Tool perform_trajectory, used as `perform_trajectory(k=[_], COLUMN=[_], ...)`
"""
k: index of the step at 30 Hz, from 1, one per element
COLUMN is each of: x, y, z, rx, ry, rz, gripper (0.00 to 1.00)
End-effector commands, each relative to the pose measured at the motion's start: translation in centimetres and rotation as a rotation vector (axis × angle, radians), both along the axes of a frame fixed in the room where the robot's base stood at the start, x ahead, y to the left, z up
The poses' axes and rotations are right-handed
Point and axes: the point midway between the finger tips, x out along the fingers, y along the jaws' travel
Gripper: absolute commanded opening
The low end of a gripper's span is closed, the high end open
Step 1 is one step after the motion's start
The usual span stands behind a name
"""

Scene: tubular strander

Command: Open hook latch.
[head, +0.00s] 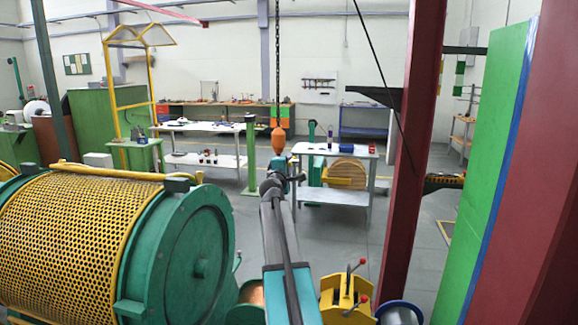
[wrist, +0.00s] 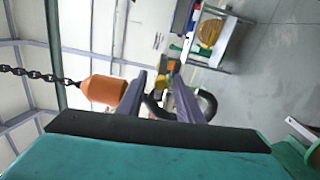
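An orange hook block (head: 278,140) hangs on a dark chain in the middle of the head view; the orange block (wrist: 104,90) is at left in the wrist view, lying sideways there. A black curved hook (wrist: 206,103) shows beyond and between my fingers. My gripper (wrist: 159,76) has its two dark fingers apart, with part of the hook seen between them. I cannot tell whether either finger touches it. A small yellow-orange piece (wrist: 161,83) shows between the fingertips; I cannot tell whether it is the latch. In the head view my gripper (head: 276,178) is just below the orange block and largely covers the hook.
A green drum machine with a yellow perforated guard (head: 85,232) fills the left. A dark red column (head: 412,140) and green panel (head: 495,150) stand at right. A yellow device with red-knobbed levers (head: 345,296) is low centre. A white table (head: 335,150) stands behind the hook.

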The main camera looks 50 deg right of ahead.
Motion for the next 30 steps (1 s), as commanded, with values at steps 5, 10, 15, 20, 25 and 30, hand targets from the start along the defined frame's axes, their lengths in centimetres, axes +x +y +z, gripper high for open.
perform_trajectory(k=[5,10,15,20,25,30], x=[-0.1,-0.2,-0.6,-1.4,-2.4,-3.3], y=[-0.1,0.1,0.8,2.0,3.5,5.1], z=[0.0,0.0,-0.1,-0.2,-0.2,-0.2], rx=[0.0,0.0,0.0,-0.001,0.0,0.0], ry=[0.0,0.0,-0.001,-0.001,-0.001,-0.001], rz=[-0.001,-0.002,-0.001,-0.001,-0.002,0.0], gripper=[0.33,0.33,0.33,0.33,0.33,0.33])
